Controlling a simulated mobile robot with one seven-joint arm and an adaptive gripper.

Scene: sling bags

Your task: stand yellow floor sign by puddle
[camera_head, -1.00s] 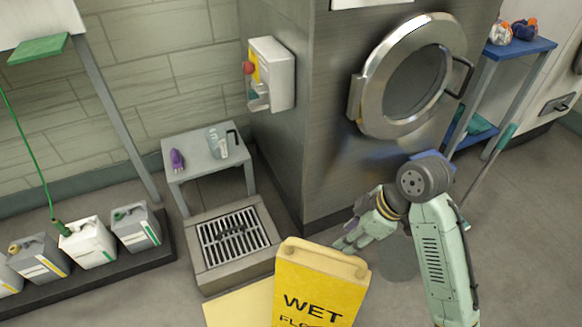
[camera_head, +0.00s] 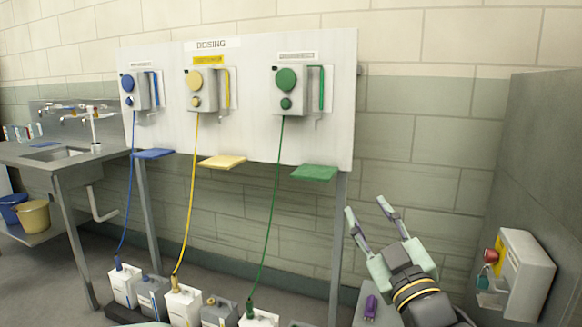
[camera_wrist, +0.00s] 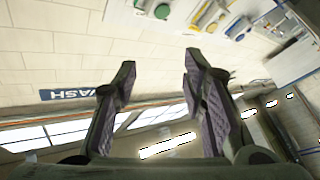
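My gripper (camera_head: 366,206) is raised in front of the tiled wall, to the right of the green dispenser. Its two fingers point up and stand apart with nothing between them. The wrist view also shows the open, empty fingers (camera_wrist: 160,62) against the wall and ceiling lights. The yellow floor sign and the puddle are in neither current view.
A white dosing board (camera_head: 250,130) with blue, yellow and green dispensers stands left of my gripper. Several jugs (camera_head: 183,303) line the floor below. A wall box (camera_head: 525,273) is at right.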

